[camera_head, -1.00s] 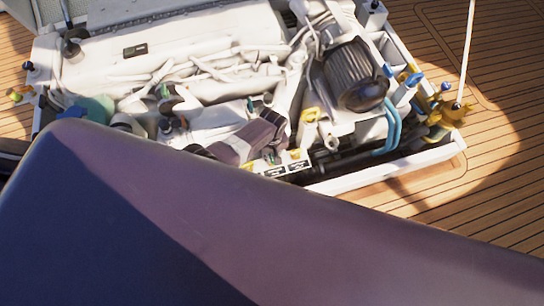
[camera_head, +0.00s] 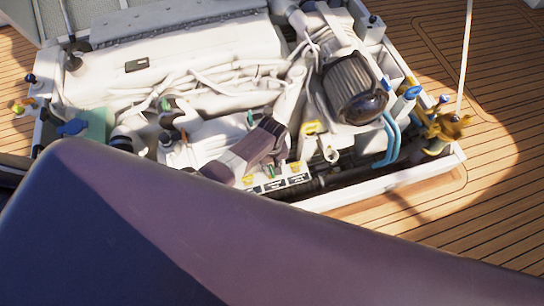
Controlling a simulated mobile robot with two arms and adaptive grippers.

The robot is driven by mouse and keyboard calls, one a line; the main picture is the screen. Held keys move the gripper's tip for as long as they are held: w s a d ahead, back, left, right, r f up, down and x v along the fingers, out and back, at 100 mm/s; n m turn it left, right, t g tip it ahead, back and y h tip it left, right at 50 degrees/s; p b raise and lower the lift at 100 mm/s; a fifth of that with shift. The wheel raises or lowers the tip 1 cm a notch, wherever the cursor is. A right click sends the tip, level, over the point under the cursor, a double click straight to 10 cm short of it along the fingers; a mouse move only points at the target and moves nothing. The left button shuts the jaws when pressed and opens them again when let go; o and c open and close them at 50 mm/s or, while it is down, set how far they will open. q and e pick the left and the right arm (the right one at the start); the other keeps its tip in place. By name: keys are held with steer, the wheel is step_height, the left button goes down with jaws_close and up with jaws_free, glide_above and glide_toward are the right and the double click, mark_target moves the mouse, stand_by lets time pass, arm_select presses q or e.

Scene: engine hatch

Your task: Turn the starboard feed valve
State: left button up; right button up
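The open engine bay (camera_head: 330,203) shows in the head view, its front left part hidden behind a large dark arm link of mine. Small valves with yellow handles (camera_head: 295,168) stand at the bay's front edge above a row of dark labels (camera_head: 275,185). The label text is too small to read, so I cannot tell which is the starboard feed valve. A dark purple-grey shape that looks like my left gripper (camera_head: 266,140) lies over the engine just behind the labels. Its fingers cannot be made out, nor whether it touches anything. My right gripper is not in view.
A round black ribbed part (camera_head: 352,85) stands at the back right, with blue hoses (camera_head: 391,140) beside it. A brass-coloured fitting (camera_head: 445,127) sits at the right corner of the white frame. The wooden deck (camera_head: 500,180) at the right is clear.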

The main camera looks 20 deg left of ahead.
mark_target(272, 170)
arm_select(q)
step_height(272, 170, up, 10)
steer(key=shift+f, duration=0.2)
stand_by(0.3)
stand_by(0.4)
